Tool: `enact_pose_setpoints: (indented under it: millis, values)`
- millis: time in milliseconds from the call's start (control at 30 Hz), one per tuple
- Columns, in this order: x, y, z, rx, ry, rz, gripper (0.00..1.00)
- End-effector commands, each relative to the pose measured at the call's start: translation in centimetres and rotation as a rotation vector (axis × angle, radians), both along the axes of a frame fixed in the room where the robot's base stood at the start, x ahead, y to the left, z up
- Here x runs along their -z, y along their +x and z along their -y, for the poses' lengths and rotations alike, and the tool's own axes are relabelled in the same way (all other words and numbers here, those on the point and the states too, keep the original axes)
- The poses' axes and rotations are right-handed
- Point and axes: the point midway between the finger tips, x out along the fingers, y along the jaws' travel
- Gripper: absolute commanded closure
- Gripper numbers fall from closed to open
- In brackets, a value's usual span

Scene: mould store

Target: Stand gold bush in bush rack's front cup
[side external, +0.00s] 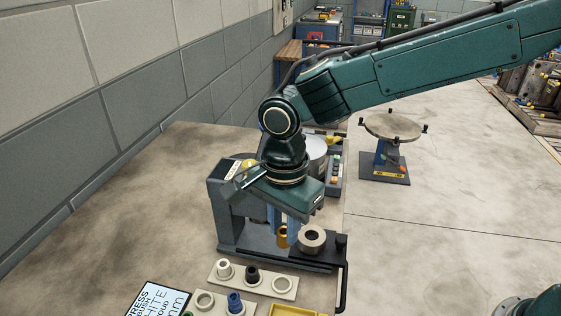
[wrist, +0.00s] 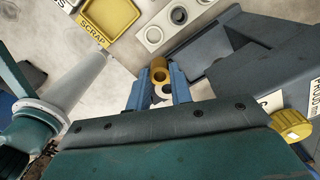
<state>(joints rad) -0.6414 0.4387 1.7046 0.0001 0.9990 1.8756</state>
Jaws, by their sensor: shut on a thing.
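My gripper (side external: 283,232) points down over the dark grey press fixture (side external: 228,228) and is shut on the gold bush (side external: 282,240). In the wrist view the gold bush (wrist: 159,72) shows between the blue fingertips (wrist: 159,85). In the side view it hangs beside a steel ring (side external: 312,238) on a black plate; I cannot tell whether it touches the fixture.
A yellow scrap tray (side external: 290,311) lies at the front edge, also in the wrist view (wrist: 134,12). A printed sign (side external: 158,300) lies at front left. A round turntable (side external: 393,127) stands at back right. The table right of the fixture is clear.

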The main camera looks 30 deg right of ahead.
Motion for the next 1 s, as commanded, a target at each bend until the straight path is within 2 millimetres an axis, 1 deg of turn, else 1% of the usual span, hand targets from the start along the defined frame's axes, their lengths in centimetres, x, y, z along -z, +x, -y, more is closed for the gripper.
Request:
enact_pose_setpoints:
  millis: [33,200,667,1000]
  values:
    - [1.0,-0.5,-0.4,-0.002,-0.002,-0.003,1.00]
    - [2.8,-1.3,-1.1,-0.001,-0.001,-0.001,1.00]
    - [3.5,-1.4,-1.2,0.001,0.000,0.000,1.00]
    - [5.4,-1.4,-1.2,0.001,-0.002,-0.002,1.00]
